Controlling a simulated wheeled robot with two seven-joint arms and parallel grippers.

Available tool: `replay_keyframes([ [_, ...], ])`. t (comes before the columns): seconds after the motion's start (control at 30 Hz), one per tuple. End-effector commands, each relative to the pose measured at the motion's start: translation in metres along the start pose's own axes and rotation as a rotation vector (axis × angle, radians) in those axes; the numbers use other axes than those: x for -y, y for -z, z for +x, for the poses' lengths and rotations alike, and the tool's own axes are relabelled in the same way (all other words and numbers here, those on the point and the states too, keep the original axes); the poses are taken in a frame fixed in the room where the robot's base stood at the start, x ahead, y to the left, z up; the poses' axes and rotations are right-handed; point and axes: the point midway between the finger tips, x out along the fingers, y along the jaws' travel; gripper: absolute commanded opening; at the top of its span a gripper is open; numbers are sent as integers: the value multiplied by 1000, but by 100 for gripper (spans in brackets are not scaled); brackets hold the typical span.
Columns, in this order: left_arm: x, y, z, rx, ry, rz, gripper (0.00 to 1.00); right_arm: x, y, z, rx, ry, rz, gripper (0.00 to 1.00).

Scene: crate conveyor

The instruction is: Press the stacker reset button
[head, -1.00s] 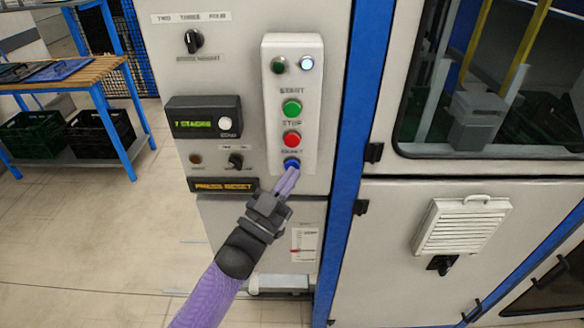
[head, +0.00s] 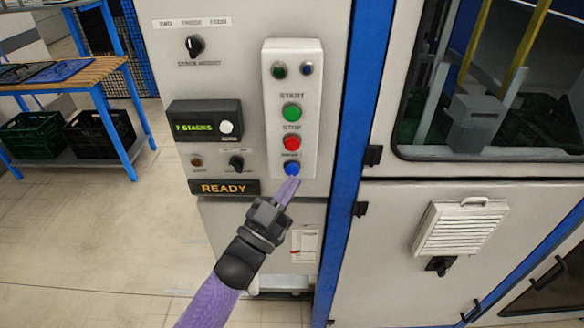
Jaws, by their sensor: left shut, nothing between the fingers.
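The blue reset button (head: 292,168) is the lowest on a white button box (head: 306,110) on the grey control panel. Above it are the red stop button (head: 292,143) and the green start button (head: 292,112). My left gripper (head: 289,185) is shut and empty, its purple fingertips just below the blue button. The button shows whole; a small gap seems to lie between it and the fingertips. A display (head: 224,187) on the panel reads READY in orange. My right gripper is not in view.
Left of the button box are a "7 STACKS" display (head: 205,121) and a selector knob (head: 194,46). The two small lamps above start are dark. A blue frame post (head: 347,140) stands right of the panel. A wooden-topped table (head: 60,77) is far left.

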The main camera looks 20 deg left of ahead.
Motion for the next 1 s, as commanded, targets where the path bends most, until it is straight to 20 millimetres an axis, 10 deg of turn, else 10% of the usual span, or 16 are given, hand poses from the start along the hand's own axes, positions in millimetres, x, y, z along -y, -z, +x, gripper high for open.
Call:
replay_keyframes([
  [1.0, -26, 25, -35, 0, 0, 0, 0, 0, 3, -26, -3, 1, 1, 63],
])
